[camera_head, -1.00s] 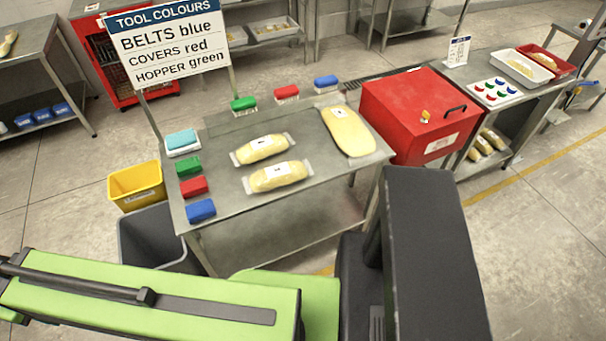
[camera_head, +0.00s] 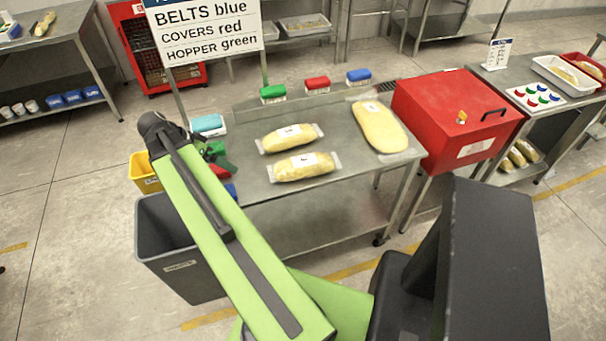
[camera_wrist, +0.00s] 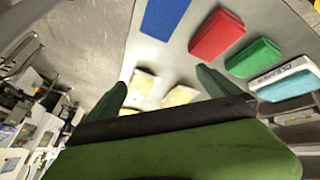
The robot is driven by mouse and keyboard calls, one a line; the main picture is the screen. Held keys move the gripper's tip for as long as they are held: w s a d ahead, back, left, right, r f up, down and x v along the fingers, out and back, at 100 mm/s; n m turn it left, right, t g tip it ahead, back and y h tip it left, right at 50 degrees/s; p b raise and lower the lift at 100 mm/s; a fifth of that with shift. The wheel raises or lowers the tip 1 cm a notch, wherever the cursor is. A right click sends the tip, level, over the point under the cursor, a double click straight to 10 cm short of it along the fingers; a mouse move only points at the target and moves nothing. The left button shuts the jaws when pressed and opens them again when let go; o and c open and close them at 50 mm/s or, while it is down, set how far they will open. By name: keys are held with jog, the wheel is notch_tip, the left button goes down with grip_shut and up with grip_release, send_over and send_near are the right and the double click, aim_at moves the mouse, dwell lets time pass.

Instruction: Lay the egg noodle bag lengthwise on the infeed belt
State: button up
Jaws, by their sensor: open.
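Two pale yellow bags with white labels, a rear one (camera_head: 289,138) and a front one (camera_head: 304,167), lie crosswise on the steel table. A larger yellow bag (camera_head: 381,127) lies to their right, beside the red box. I cannot read which is the egg noodle bag. My gripper (camera_head: 216,153) is open and empty over the table's left side, near the coloured blocks. In the wrist view its fingers (camera_wrist: 162,84) stand apart, with two yellowish bags (camera_wrist: 145,82) beyond them.
Blue (camera_wrist: 165,15), red (camera_wrist: 216,34), green (camera_wrist: 254,58) and teal (camera_wrist: 286,84) blocks line the table's left edge. More blocks stand at its back. A red box (camera_head: 455,118) stands at right. A grey bin (camera_head: 175,235) and yellow bin (camera_head: 143,172) stand at left.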

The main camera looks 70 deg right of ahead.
aim_at(297, 161)
jog(key=s+d+m+g+b, duration=0.2)
jog(key=s+d+m+g, duration=0.1)
jog(key=s+d+m, duration=0.7)
jog(key=shift+n, duration=0.8)
jog(key=b+x, duration=0.2)
jog(key=x, duration=0.2)
jog(key=s+r+b+x, duration=0.1)
jog(key=b+x, duration=0.2)
jog(key=x, duration=0.1)
jog(key=b+x, duration=0.3)
jog(key=x, duration=0.2)
jog(key=shift+s+d+r, duration=0.2)
jog(key=shift+d, duration=0.1)
jog(key=shift+s+d, duration=0.1)
jog(key=b+x, duration=0.3)
jog(key=x, duration=0.1)
jog(key=shift+s+f+b, duration=0.2)
jog(key=shift+f+b, duration=0.1)
jog(key=shift+b, duration=0.05)
jog(key=shift+s+d+f, duration=0.15)
jog(key=shift+s+d, duration=0.05)
jog(key=c, duration=2)
notch_tip(297, 161, up, 11)
jog(key=p, duration=1)
jog(key=shift+f, duration=0.3)
